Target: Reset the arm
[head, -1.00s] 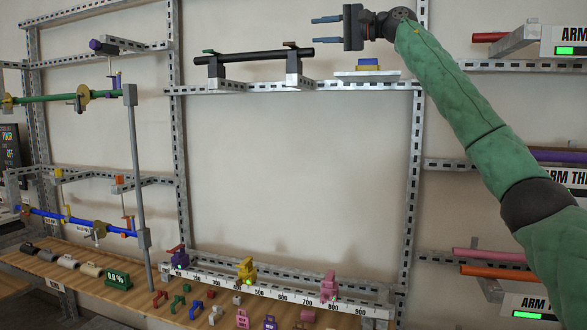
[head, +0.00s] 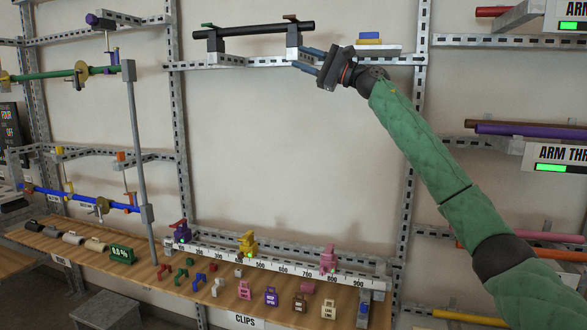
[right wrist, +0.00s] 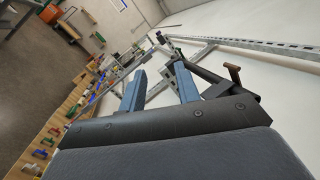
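My right arm, in a green sleeve, reaches up from the lower right in the head view. Its right gripper (head: 309,61) is in front of the upper rail, below the right end of a black pipe (head: 255,38) held on two brackets. The two blue fingers are apart with nothing between them. The fingers also show spread and empty in the right wrist view (right wrist: 160,92), with the dark pipe and its red-brown handle beyond them. Whether the fingers touch the bracket, I cannot tell. My left gripper is not in view.
A blue and yellow block (head: 369,39) sits on a white plate just right of the gripper. Purple, yellow and pink clamps stand on the numbered rail (head: 290,271). Clips lie on the wooden shelf (head: 240,298). The wall inside the middle frame is bare.

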